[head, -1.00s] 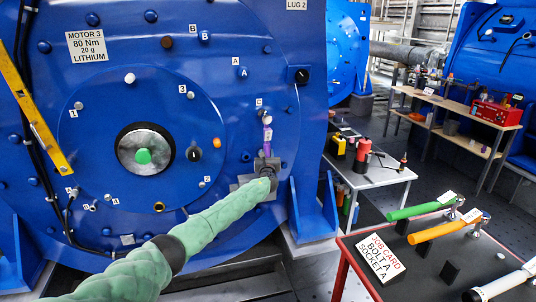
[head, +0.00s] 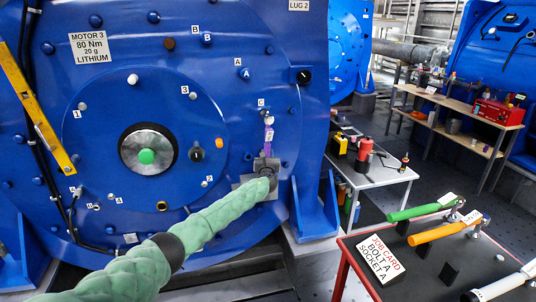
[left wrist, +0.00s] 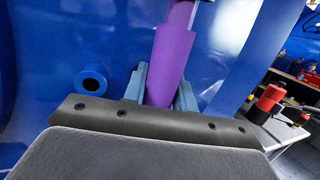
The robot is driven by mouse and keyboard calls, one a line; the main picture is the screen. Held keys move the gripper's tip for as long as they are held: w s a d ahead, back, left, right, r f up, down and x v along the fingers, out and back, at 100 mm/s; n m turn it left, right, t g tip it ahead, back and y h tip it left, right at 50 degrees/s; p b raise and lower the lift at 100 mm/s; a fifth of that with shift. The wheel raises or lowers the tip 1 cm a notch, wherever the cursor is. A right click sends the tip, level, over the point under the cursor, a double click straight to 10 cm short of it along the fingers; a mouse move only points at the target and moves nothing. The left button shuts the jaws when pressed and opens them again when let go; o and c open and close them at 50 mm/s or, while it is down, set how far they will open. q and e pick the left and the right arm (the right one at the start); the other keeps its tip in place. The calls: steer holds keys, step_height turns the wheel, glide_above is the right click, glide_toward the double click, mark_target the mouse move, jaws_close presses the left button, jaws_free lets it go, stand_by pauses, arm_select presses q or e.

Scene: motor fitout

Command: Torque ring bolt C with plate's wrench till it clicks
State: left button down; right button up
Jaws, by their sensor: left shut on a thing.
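The motor's rating plate (head: 88,48) reads Motor 3, 80 Nm, 20 g, lithium. Bolt label C (head: 261,103) is on the blue motor face, right of the round hub. My left gripper (head: 267,163) is just below it, shut on the purple handle of a wrench (head: 268,137). The wrench points up from the gripper, with its head near C; the bolt itself is hidden, so I cannot tell how it is seated. In the left wrist view the purple handle (left wrist: 167,62) sits between the two fingers (left wrist: 160,88). My right gripper is out of view.
A red-edged cart at lower right carries green (head: 420,212) and orange (head: 446,231) handled tools, a white-handled one (head: 503,287) and a job card (head: 380,258) reading Bolt A, Socket A. A blue bracket (head: 316,205) stands right of the gripper. A white side table (head: 385,175) is behind.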

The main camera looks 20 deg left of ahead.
arm_select(q)
steer(key=shift+s+a+r+m+p, duration=0.1)
steer(key=shift+s+a+m+p, duration=0.4)
steer(key=shift+p, duration=0.65)
steer(key=shift+w+a, duration=0.1)
steer(key=shift+w, duration=0.05)
steer(key=shift+a+r, duration=0.1)
steer(key=shift+s+a+r+m+g+h+p, duration=0.15)
steer(key=shift+s+a+m+p, duration=0.2)
steer(key=shift+p, duration=0.7)
steer(key=shift+s+a+m+g+h+p, duration=0.2)
steer(key=shift+a+m+p, duration=0.25)
steer(key=shift+p, duration=0.55)
steer(key=shift+s+a+p, duration=0.2)
steer(key=shift+p, duration=0.25)
steer(key=shift+s+a+r+m+p, duration=0.3)
steer(key=shift+s+a+m+p, duration=0.45)
steer(key=shift+p, duration=1.3)
steer(key=shift+w, duration=0.2)
steer(key=shift+w+d+f+n+b, duration=0.2)
steer(key=shift+w+d+n+b, duration=0.2)
steer(key=shift+b, duration=0.9)
steer(key=shift+w+d+f+n+b, duration=0.25)
steer(key=shift+d+b, duration=0.25)
steer(key=shift+b, duration=0.75)
